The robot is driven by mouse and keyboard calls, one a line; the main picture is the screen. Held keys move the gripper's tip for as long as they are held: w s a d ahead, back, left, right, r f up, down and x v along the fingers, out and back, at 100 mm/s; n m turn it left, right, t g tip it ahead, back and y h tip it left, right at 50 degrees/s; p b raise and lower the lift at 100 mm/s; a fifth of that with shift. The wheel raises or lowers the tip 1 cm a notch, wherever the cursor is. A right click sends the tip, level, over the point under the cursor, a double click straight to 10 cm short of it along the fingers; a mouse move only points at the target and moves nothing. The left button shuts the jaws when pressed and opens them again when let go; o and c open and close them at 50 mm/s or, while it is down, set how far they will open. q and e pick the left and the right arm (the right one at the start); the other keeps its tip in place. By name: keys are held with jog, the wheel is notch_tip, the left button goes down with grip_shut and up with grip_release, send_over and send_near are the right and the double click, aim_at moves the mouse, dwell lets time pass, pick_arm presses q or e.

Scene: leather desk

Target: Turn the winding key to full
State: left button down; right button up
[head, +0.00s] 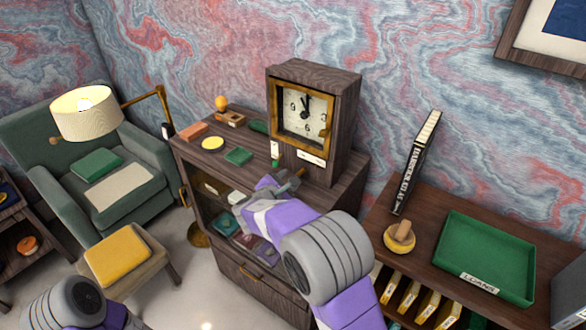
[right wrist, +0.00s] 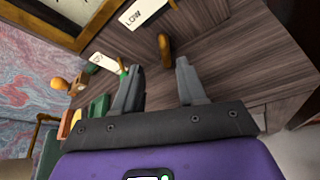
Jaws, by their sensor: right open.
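The wooden clock (head: 348,96) stands on the cabinet, its square dial framed in brass. In the right wrist view, a brass piece (right wrist: 165,50), which looks like the winding key, sticks out of the clock's wooden front below the dial frame. A white "LOW" label (right wrist: 140,10) is beside it. My right gripper (right wrist: 160,68) is open and empty, its fingertips pointing at the key. The key appears just beyond the fingertips, between them; I cannot tell the exact gap. My left gripper is out of view.

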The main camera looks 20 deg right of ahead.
aim_at(299, 174)
jog(key=shift+d, duration=0.95)
jog(key=x, duration=0.4)
jog(key=shift+w+a+f, duration=0.15)
jog(key=shift+w+a, duration=0.05)
jog(key=shift+a, duration=0.1)
jog(key=shift+d, duration=0.15)
grip_shut()
